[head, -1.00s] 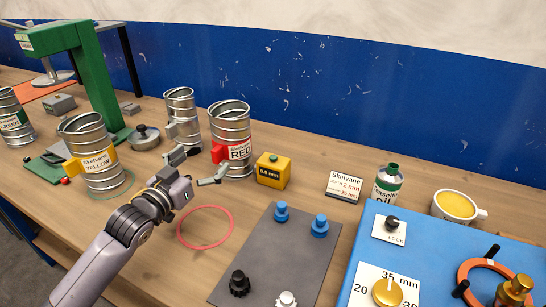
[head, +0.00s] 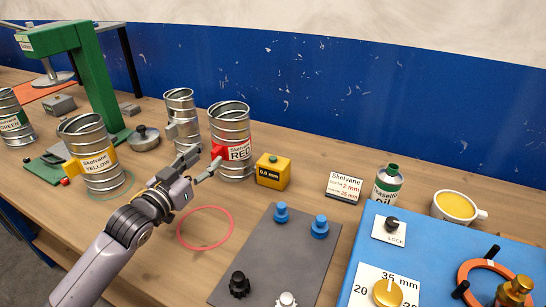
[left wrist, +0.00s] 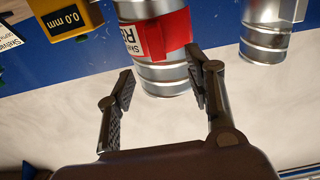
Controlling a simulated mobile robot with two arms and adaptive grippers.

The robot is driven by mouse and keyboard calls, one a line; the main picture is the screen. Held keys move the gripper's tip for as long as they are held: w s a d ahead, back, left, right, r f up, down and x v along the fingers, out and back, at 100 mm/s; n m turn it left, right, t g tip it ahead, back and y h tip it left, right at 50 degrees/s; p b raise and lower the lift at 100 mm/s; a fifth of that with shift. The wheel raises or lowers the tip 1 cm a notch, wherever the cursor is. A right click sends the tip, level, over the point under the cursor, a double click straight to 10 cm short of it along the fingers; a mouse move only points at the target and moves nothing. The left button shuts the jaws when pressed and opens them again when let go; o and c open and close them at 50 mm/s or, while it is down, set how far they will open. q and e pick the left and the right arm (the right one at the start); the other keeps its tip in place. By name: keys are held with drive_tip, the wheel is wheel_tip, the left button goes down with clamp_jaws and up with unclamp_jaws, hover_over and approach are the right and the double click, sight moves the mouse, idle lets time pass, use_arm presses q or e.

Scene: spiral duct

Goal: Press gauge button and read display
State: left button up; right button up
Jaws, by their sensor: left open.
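The gauge (head: 272,173) is a yellow box with a green button (head: 273,158) on top and a black display on its front. The gauge also shows at the upper left of the left wrist view (left wrist: 68,18), where the display reads 0.0 mm. My left gripper (head: 202,162) is open and empty, left of the gauge and in front of the red-labelled duct (head: 231,130). In the left wrist view that duct (left wrist: 160,75) shows beyond and between the open fingers; whether they touch it I cannot tell. My right gripper is not in view.
A Skelvane card (head: 345,186), a bottle (head: 388,183) and a yellow-filled cup (head: 456,207) stand right of the gauge. A grey plate with knobs (head: 262,260) lies in front. A yellow-labelled duct (head: 90,135) stands left. Bare table surrounds the red ring (head: 205,245).

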use_arm(q)
clamp_jaws()
idle(0.4)
idle(1.2)
